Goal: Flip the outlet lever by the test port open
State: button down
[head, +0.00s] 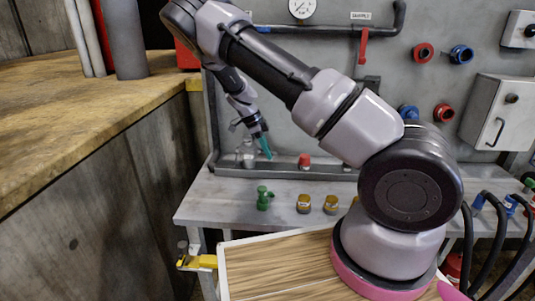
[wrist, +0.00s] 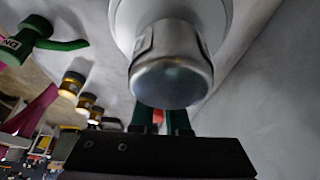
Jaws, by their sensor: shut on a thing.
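A silver fitting (head: 245,155) stands at the left end of the grey trough against the back panel. Its round metal end (wrist: 172,75) fills the middle of the wrist view. My gripper (head: 267,153) reaches down just right of the fitting. In the wrist view its green fingers (wrist: 160,120) are close together below the metal end, and a bit of red shows between them. I cannot tell if that red is held or lies beyond. The outlet lever cannot be made out by the fitting. A red lever (head: 363,46) hangs straight down under a white label, away from my gripper.
A red cap (head: 304,161) stands right of my gripper. A green valve (head: 264,198) and two yellow-brown caps (head: 304,204) (head: 331,205) stand on the grey bench. A wooden counter (head: 85,95) is at left. My upper arm covers part of the panel.

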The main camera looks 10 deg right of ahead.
jog(key=shift+h, duration=0.3)
jog(key=c, duration=0.9)
grip_release()
jog(key=shift+r, duration=0.15)
jog(key=v, duration=1)
jog(key=shift+w+a+r, duration=0.15)
jog(key=shift+r, duration=0.1)
